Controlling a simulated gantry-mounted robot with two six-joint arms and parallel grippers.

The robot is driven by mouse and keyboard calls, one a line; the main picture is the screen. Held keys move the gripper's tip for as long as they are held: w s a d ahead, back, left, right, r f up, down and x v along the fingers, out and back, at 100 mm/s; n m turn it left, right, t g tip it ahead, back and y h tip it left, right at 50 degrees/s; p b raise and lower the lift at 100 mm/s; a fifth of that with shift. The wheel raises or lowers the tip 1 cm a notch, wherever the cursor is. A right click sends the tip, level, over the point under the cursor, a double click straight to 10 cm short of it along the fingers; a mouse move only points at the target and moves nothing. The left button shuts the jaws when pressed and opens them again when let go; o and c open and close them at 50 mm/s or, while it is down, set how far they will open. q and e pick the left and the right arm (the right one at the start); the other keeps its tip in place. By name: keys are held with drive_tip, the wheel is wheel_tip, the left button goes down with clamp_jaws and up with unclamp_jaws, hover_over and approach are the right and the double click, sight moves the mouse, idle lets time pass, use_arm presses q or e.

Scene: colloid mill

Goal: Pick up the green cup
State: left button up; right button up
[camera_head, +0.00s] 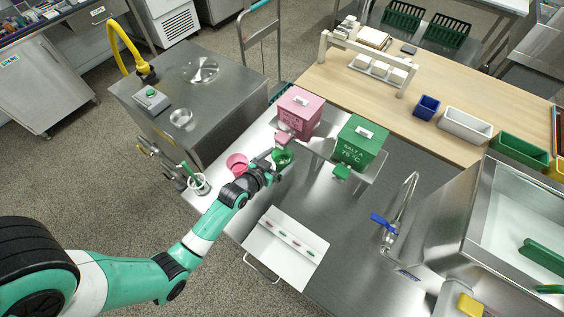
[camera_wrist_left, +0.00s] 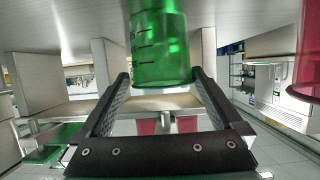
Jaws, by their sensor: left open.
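The green cup (camera_head: 285,157) stands on the steel table, just in front of the pink box. It is translucent with dark graduation marks, and its lower part fills the upper middle of the left wrist view (camera_wrist_left: 160,45), where the scene looks upside down. My left gripper (camera_head: 273,161) is open, reaching in from the left at the cup. In the left wrist view its two fingers (camera_wrist_left: 161,78) lie on either side of the cup near their tips, with no clear grip. The gripper partly hides the cup in the head view. My right gripper is not in view.
A pink cup (camera_head: 236,163) stands close left of my left gripper. A pink box (camera_head: 299,113) and a green box (camera_head: 360,143) stand behind. A white tray (camera_head: 286,262) with small coloured pieces lies in front, and a white holder (camera_head: 199,184) is at left.

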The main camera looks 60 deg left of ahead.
sight(287, 152)
use_arm(q)
drive_tip(key=b+x, duration=0.2)
drive_tip(key=x, duration=0.2)
drive_tip(key=shift+a+f, duration=0.2)
drive_tip(key=shift+a, duration=0.05)
drive_tip(key=shift+w+a, duration=0.1)
drive_tip(key=shift+w, duration=0.3)
drive_tip(key=c, duration=1.3)
drive_tip(key=shift+c, duration=0.2)
drive_tip(key=shift+r, duration=0.1)
drive_tip(key=shift+r+p, duration=0.95)
drive_tip(key=shift+r, duration=0.85)
drive_tip(key=s+d+p, duration=0.1)
drive_tip(key=s+d, duration=0.1)
drive_tip(key=s, duration=0.3)
drive_tip(key=s+d, duration=0.2)
drive_tip(key=s, duration=0.3)
drive_tip(key=s+d+p, duration=0.1)
drive_tip(key=s+d, duration=0.1)
drive_tip(key=s, duration=0.3)
drive_tip(key=shift+d+f+p, duration=0.15)
drive_tip(key=shift+f+p, duration=0.05)
drive_tip(key=shift+p, duration=0.1)
drive_tip(key=shift+s+d, duration=0.35)
drive_tip(key=shift+s, duration=0.45)
